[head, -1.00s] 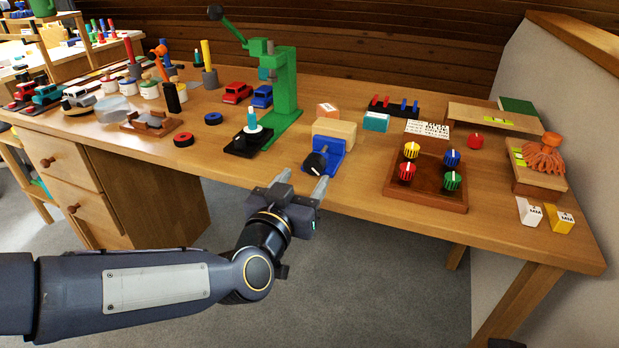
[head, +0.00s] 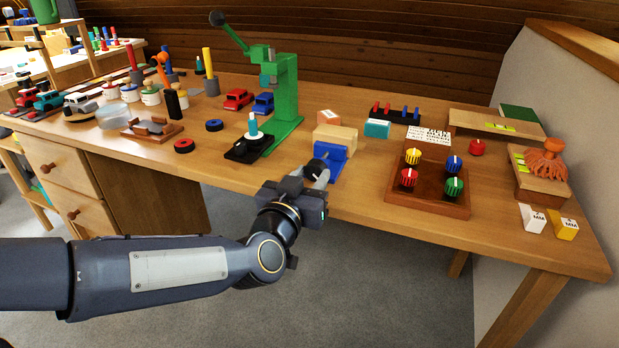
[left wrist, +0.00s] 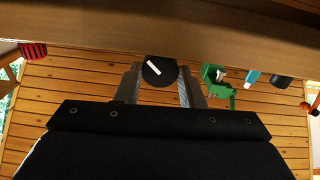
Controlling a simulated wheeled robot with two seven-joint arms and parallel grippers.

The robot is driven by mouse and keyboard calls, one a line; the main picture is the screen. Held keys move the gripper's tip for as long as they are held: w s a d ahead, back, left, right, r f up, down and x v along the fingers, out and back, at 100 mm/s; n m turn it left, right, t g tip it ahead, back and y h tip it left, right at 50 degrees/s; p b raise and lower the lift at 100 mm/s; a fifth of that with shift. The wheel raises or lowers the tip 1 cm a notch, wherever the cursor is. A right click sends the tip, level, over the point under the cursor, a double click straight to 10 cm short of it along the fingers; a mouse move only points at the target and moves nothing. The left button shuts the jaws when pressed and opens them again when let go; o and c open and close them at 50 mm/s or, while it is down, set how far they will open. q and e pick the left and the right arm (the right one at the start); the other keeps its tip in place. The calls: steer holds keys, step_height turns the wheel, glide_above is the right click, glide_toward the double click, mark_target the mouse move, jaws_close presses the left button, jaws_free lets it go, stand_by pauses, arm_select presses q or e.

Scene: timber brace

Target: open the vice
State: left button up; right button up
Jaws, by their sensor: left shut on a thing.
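The blue vice (head: 332,157) stands at the front edge of the wooden bench, with a pale wood block (head: 336,136) directly behind it. Its round black knob (head: 316,169) faces out from the bench edge. My left gripper (head: 316,178) is at the knob, its fingers on either side of it. In the left wrist view the black knob (left wrist: 158,70), with a white mark line, sits between the two fingers (left wrist: 158,85). The left gripper is shut on the knob. In the head view the gripper partly hides the knob. My right gripper is not in view.
The green press (head: 284,95) stands behind and left of the vice. A wooden tray (head: 425,202) with coloured knobs lies to the right. An orange block and a teal block (head: 376,128) are nearby. The floor before the bench is clear.

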arm_select(q)
steer(key=n+b, duration=0.2)
steer(key=n, duration=0.1)
steer(key=shift+f, duration=0.1)
steer(key=shift+n+b, duration=0.8)
steer(key=shift+n, duration=1.1)
steer(key=o, duration=1)
